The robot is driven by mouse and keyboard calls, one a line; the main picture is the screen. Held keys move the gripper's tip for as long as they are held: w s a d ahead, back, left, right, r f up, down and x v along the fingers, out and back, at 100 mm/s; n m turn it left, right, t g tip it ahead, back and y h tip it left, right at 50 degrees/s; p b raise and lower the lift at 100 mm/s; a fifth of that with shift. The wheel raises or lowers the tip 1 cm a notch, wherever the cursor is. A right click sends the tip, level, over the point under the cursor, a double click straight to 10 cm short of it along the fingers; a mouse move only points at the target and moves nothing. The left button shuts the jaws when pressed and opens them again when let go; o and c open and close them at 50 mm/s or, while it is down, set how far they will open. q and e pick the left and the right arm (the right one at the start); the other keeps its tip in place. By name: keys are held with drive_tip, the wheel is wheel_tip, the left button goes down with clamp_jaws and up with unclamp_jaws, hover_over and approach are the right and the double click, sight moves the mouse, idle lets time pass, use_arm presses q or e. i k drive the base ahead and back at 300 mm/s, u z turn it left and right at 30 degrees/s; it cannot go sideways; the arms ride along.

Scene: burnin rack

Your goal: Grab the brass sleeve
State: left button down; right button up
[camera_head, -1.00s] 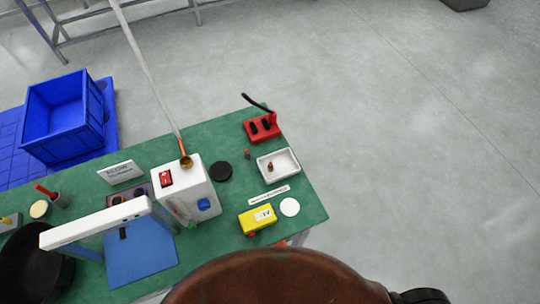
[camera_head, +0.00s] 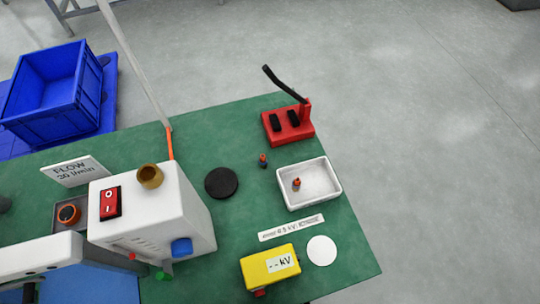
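A brass-coloured hollow sleeve (camera_head: 150,176) stands upright on top of the white box-shaped device (camera_head: 165,220), beside a red rocker switch (camera_head: 110,203). A small copper-coloured piece (camera_head: 297,184) lies in the white tray (camera_head: 335,188). Another small dark and reddish piece (camera_head: 263,160) stands on the table between the tray and a red block. Neither of my grippers shows in the head view.
The green table (camera_head: 205,130) holds a black disc (camera_head: 221,183), a red block with a black lever (camera_head: 288,125), a yellow kV meter (camera_head: 270,267), a white disc (camera_head: 322,250) and a FLOW sign (camera_head: 80,171). A thin pole (camera_head: 135,65) rises behind the white device. A blue crate (camera_head: 45,95) is at left.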

sight(262, 160)
drive_tip(key=z, duration=0.05)
drive_tip(key=k, duration=0.5)
drive_tip(key=z, duration=2.1)
drive_tip(key=k, duration=1.5)
drive_tip(key=u, duration=1.95)
drive_tip(key=i, duration=0.5)
drive_tip(key=u, duration=0.05)
